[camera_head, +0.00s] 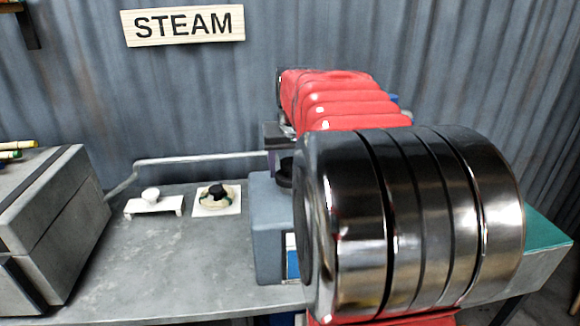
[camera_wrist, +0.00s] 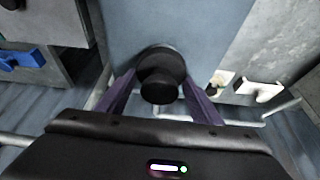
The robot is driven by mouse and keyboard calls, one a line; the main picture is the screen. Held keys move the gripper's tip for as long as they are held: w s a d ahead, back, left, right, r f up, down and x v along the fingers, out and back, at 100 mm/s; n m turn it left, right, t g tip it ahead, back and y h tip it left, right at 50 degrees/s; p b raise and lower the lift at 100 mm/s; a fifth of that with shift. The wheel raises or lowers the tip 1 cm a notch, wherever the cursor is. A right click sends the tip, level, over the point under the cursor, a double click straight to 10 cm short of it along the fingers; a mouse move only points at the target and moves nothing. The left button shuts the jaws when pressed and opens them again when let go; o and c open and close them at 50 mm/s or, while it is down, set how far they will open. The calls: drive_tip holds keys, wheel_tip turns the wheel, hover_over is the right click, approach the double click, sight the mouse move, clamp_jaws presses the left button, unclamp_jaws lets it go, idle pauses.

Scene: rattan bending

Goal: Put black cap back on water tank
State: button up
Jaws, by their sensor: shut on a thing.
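The water tank (camera_head: 268,225) is a blue-grey box on the grey bench, left of my arm in the head view. Its blue-grey surface (camera_wrist: 170,25) fills the upper middle of the wrist view. The black cap (camera_wrist: 160,85) is round with a knob and sits between the purple fingers of my gripper (camera_wrist: 160,92), which is shut on it. In the head view the cap (camera_head: 285,172) shows as a dark shape at the tank's top, partly hidden by my arm. I cannot tell whether it is fully seated on the opening.
A white stand (camera_head: 153,204) and a white plate (camera_head: 217,200) with a black-knobbed piece lie left of the tank. A metal pipe (camera_head: 200,159) runs behind them. A large grey box (camera_head: 60,215) stands at far left.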

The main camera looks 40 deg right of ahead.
drive_tip(key=shift+f, duration=0.3)
idle(0.5)
drive_tip(key=o, duration=1.2)
drive_tip(key=shift+o, duration=0.4)
drive_tip(key=o, duration=0.4)
drive_tip(key=shift+r, duration=0.1)
drive_tip(key=shift+r, duration=3.85)
drive_tip(key=shift+c, duration=0.5)
